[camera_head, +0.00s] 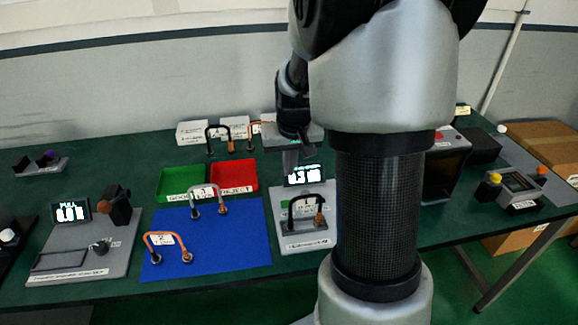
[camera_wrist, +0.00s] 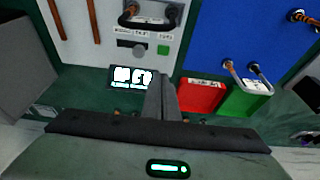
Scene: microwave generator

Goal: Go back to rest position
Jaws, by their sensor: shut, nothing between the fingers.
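In the wrist view my gripper (camera_wrist: 160,82) points between the lit display (camera_wrist: 131,78) and the red bin (camera_wrist: 201,96). The centre station (camera_head: 290,240) carries a dark-handled part (camera_head: 304,210), which stands apart from my gripper. My arm covers part of the table right of that station.
A green bin (camera_head: 183,181) and a red bin (camera_head: 235,175) stand left of my gripper. A blue mat (camera_head: 225,247) holds handle-shaped parts. A left station (camera_head: 85,255), white boxes (camera_head: 192,132) and a microwave-like box (camera_head: 442,172) also stand on the green table.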

